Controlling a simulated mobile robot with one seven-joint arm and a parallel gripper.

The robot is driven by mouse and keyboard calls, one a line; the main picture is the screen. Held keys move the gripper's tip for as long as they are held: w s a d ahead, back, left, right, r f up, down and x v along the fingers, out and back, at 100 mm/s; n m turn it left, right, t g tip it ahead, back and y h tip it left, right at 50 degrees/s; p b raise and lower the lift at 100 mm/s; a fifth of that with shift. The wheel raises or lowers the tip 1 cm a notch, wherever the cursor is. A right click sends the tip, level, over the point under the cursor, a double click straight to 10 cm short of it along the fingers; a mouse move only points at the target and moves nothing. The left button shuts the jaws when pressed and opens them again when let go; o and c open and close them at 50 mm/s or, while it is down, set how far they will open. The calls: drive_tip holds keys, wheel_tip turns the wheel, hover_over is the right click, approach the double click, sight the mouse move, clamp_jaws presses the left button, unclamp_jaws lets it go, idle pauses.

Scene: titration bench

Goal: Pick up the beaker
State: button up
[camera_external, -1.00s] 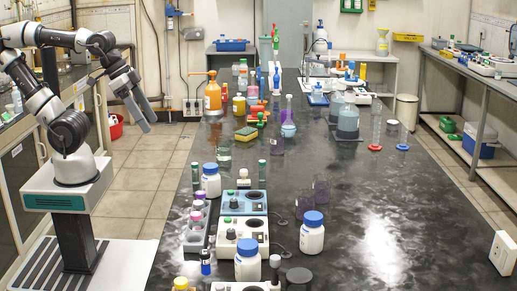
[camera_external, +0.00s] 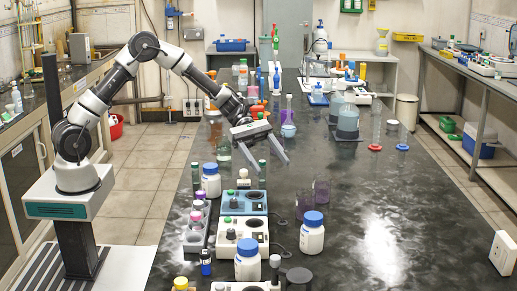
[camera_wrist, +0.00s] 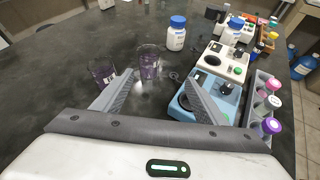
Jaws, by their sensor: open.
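Two purple-tinted clear beakers stand upright on the dark bench: one beaker (camera_external: 321,189) and, nearer the external camera, another beaker (camera_external: 304,206). In the wrist view, one beaker (camera_wrist: 149,66) stands beyond the gap between the fingertips, and the other beaker (camera_wrist: 102,73) is beyond the left finger, partly hidden by it. Which one is meant, I cannot tell. My gripper (camera_external: 271,166) is open and empty above the bench, behind and left of both beakers in the external view. Its spread fingers (camera_wrist: 159,79) point towards them, apart from both.
Blue (camera_external: 243,202) and grey (camera_external: 243,229) stirrer units stand left of the beakers, with a tube rack (camera_external: 195,236) beside them. A white blue-capped bottle (camera_external: 312,238) stands close in front of the beakers. The bench to their right is clear.

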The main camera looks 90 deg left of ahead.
drive_tip(key=w+a+f+n, duration=0.1)
drive_tip(key=b, duration=0.2)
approach(311, 209)
drive_tip(key=shift+w+d+f+n+t, duration=0.3)
drive_tip(key=shift+w+d+f+t, duration=0.15)
drive_tip(key=shift+d+f, duration=0.45)
drive_tip(key=x, duration=0.5)
drive_tip(key=shift+w, duration=0.1)
drive_tip(key=c, duration=1.1)
